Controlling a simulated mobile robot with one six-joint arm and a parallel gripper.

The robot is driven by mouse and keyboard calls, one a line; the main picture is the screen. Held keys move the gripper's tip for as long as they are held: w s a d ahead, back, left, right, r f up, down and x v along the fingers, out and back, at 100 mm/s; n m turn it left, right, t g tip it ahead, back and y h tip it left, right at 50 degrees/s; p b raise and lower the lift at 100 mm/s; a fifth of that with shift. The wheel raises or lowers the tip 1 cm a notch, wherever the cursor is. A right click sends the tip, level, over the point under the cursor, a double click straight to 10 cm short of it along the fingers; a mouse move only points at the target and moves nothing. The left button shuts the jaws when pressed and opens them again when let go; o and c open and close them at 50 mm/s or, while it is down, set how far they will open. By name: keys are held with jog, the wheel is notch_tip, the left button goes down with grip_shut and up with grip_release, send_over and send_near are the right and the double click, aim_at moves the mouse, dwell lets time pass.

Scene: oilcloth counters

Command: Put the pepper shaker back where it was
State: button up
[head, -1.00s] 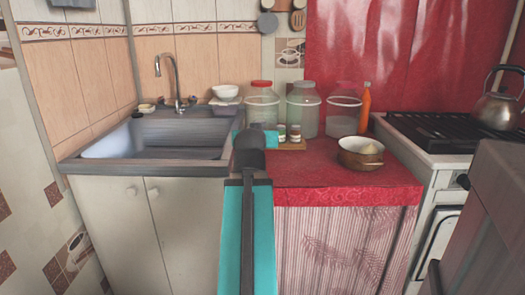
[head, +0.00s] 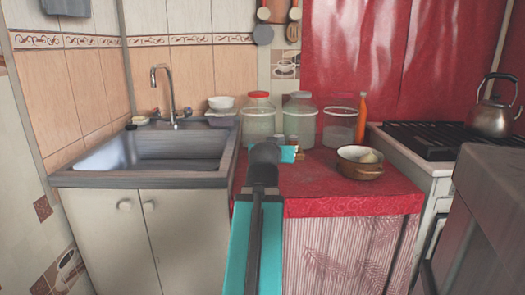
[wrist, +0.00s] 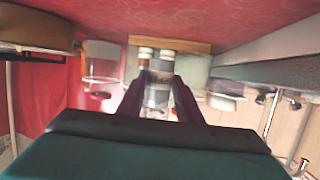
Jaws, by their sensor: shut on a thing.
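My gripper (wrist: 158,84) is shut on a small shaker-like thing with a greyish end (wrist: 157,97), seen between the dark fingers in the wrist view. I take it as the pepper shaker; its label cannot be read. Beyond it, upside down in this view, two small pale-ended containers (wrist: 145,53) stand by a wooden tray (wrist: 190,46). In the head view my arm and turquoise gripper body (head: 288,154) hide the fingertips and the held thing. Only a pale-topped container (head: 293,140) and the wooden tray's edge (head: 300,156) show beside it.
Lidded glass jars (head: 258,120) stand behind the gripper, with an orange bottle (head: 362,118) to their right. A brown pot (head: 359,163) sits on the red counter (head: 310,190). The sink (head: 150,155) is left and the stove (head: 430,140) right. Counter in front is free.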

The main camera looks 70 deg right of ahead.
jog(key=shift+w+d+p, duration=0.75)
jog(key=shift+d+p, duration=0.15)
jog(key=shift+p, duration=1.15)
jog(key=shift+w+d+f+b, duration=0.15)
jog(key=shift+w+d+b, duration=0.1)
jog(key=shift+d+b, duration=0.1)
jog(key=shift+w+d+f, duration=0.1)
jog(key=shift+w+d, duration=0.6)
jog(key=shift+d, duration=0.05)
jog(key=shift+d+r+p, duration=0.15)
jog(key=shift+r+p, duration=0.05)
jog(key=shift+p, duration=0.65)
jog(key=d+p, duration=0.1)
jog(key=p, duration=0.5)
jog(key=shift+w+d, duration=0.1)
jog(key=shift+w, duration=0.1)
jog(key=p, duration=0.5)
jog(key=shift+w+d, duration=0.2)
jog(key=shift+w, duration=0.05)
jog(key=p, duration=0.5)
jog(key=shift+w+f, duration=0.1)
jog(key=shift+w, duration=0.25)
